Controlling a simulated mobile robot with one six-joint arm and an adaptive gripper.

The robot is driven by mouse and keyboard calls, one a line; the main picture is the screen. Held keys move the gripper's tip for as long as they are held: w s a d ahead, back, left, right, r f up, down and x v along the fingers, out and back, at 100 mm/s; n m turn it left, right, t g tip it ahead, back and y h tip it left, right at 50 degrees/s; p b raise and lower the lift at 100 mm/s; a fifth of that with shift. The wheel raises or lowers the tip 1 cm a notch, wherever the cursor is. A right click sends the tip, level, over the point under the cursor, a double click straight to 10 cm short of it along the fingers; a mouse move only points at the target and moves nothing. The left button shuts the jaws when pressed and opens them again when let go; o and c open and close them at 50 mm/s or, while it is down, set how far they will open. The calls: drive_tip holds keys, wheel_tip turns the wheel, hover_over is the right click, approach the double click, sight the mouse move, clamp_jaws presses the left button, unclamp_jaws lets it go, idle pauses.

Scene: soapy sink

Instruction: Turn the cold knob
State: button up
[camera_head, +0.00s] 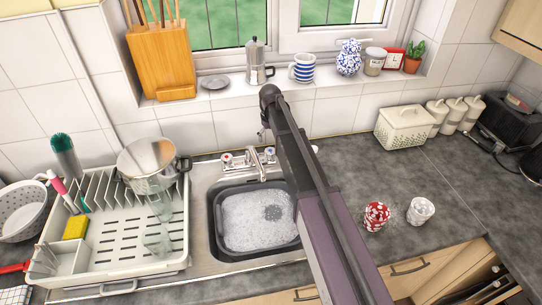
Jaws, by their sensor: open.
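The sink tap (261,166) stands behind the basin, with its spout over the soapy water. A white-topped knob (226,158) is on its left and another knob (269,152) is on its right. My arm reaches from the bottom right up toward the window and covers the area right of the tap. My gripper (262,134) shows only as a small grey part at the arm's left edge, above and behind the tap. It is open and appears apart from the knobs. Most of it is hidden by my arm.
The grey basin (214,222) holds foamy water. A dish rack (100,270) with a steel pot (147,163) and glasses stands left. A moka pot (258,62) and striped mug (302,68) stand on the sill. Red (376,216) and white (420,211) cups stand right.

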sight(270, 150)
drive_tip(key=shift+f+b, duration=3.6)
drive_tip(key=shift+f, duration=0.3)
drive_tip(key=c, duration=1.1)
